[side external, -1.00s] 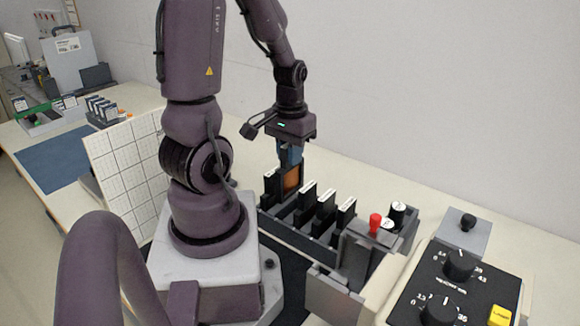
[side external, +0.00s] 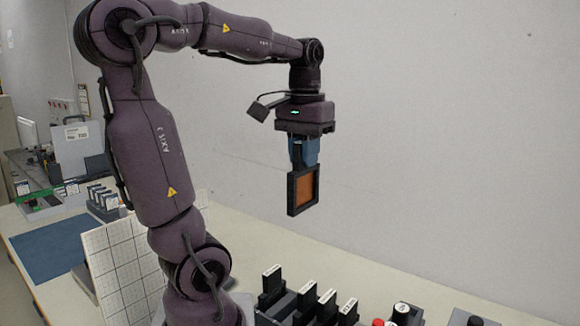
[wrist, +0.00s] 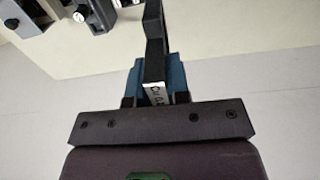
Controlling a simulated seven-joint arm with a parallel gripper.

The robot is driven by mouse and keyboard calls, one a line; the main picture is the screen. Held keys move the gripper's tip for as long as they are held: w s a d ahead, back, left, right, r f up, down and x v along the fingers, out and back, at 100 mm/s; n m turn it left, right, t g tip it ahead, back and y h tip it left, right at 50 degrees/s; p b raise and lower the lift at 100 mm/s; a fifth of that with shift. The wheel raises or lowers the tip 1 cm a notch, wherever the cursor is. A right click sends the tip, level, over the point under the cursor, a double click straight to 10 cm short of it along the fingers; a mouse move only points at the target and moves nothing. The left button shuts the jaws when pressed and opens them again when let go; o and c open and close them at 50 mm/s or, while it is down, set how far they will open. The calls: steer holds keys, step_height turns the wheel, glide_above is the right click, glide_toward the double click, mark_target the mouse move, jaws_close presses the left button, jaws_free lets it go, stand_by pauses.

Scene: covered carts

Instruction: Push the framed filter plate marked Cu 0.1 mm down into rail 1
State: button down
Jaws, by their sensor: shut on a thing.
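The framed filter plate (side external: 305,191) has a black frame and a copper-coloured sheet. My gripper (side external: 304,160) has its blue fingers shut on the plate's top, and the plate hangs upright in the air. In the wrist view the plate's white label (wrist: 155,92), partly hidden and starting "Cu", shows between the fingers (wrist: 155,74). The dark rack (side external: 287,306) is below, cut off by the bottom edge of the side view. It holds several black plates, with a gap between the leftmost plate (side external: 272,281) and the others. I cannot read which rail is rail 1.
A gridded white board (side external: 117,262) leans beside my arm. A red knob and a white-topped knob (side external: 401,308) stand right of the rack. More labelled plates (side external: 103,202) stand at the back left near a blue mat (side external: 54,246). The air around the held plate is clear.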

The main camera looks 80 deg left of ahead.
steer(key=w+d, duration=0.3)
steer(key=d, duration=0.4)
steer(key=w+d, duration=0.4)
steer(key=d, duration=0.3)
steer(key=s+d, duration=0.3)
steer(key=d, duration=1.1)
steer(key=f, duration=0.5)
steer(key=shift+w+a+f, duration=0.1)
steer(key=shift+w, duration=0.2)
steer(key=shift+f, duration=2.85)
step_height(320, 180, down, 9)
steer(key=shift+f, duration=0.2)
stand_by(0.8)
